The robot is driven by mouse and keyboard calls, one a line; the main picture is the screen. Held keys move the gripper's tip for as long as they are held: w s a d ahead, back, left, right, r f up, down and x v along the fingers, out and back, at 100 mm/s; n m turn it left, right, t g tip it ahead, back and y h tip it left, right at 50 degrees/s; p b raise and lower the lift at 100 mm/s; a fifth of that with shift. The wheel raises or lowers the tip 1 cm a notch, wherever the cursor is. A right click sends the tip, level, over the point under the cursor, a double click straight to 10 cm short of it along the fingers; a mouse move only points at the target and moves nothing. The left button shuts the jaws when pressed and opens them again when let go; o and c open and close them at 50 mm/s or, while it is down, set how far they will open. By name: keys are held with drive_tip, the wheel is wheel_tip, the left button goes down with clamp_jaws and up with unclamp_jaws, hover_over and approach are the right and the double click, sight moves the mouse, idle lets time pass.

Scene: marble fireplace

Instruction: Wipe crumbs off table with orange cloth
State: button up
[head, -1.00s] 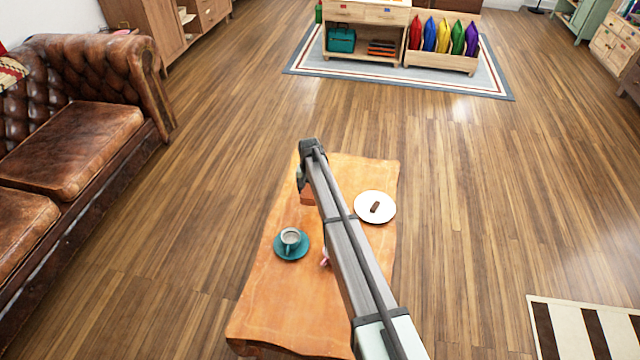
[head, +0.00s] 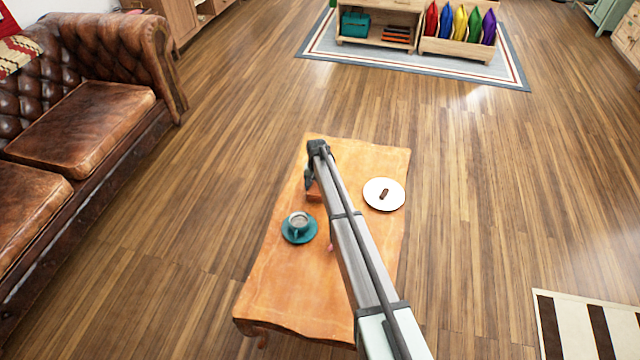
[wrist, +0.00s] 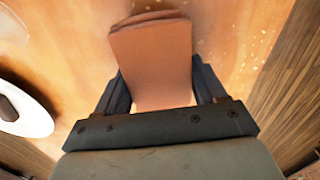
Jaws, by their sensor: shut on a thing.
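My gripper (head: 311,186) is over the far left part of the wooden table (head: 285,290). It is shut on the folded orange cloth (wrist: 152,62), whose flat end extends beyond the fingers in the wrist view. The cloth also shows below the gripper in the head view (head: 314,196). It is at or just above the tabletop; I cannot tell whether it touches. Small pale crumbs (wrist: 252,42) are scattered on the tabletop to the right of the cloth in the wrist view. In the head view they are too small to make out.
A cup (head: 298,221) on a teal saucer (head: 288,236) stands near the cloth. A white plate (head: 373,203) with a brown bar (head: 384,194) is to the right of my arm. A small pink thing (head: 331,246) is partly hidden by my arm. A leather sofa (head: 85,125) stands left.

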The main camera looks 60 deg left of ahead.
sight(318, 191)
drive_tip(key=shift+s+a+f, duration=0.25)
drive_tip(key=shift+a+f, duration=0.05)
drive_tip(key=shift+a, duration=0.1)
drive_tip(key=shift+s+a, duration=1.9)
drive_tip(key=shift+s, duration=0.15)
drive_tip(key=shift+w+d, duration=2.75)
drive_tip(key=shift+d, duration=0.05)
drive_tip(key=shift+s+d+r, duration=0.1)
drive_tip(key=shift+s+d, duration=1)
drive_tip(key=shift+s, duration=0.05)
drive_tip(key=shift+s+a, duration=0.25)
drive_tip(key=shift+a, duration=0.3)
drive_tip(key=shift+s+a, duration=2.4)
drive_tip(key=shift+w+d, duration=2.65)
drive_tip(key=shift+d, duration=0.15)
drive_tip(key=shift+r, duration=4.05)
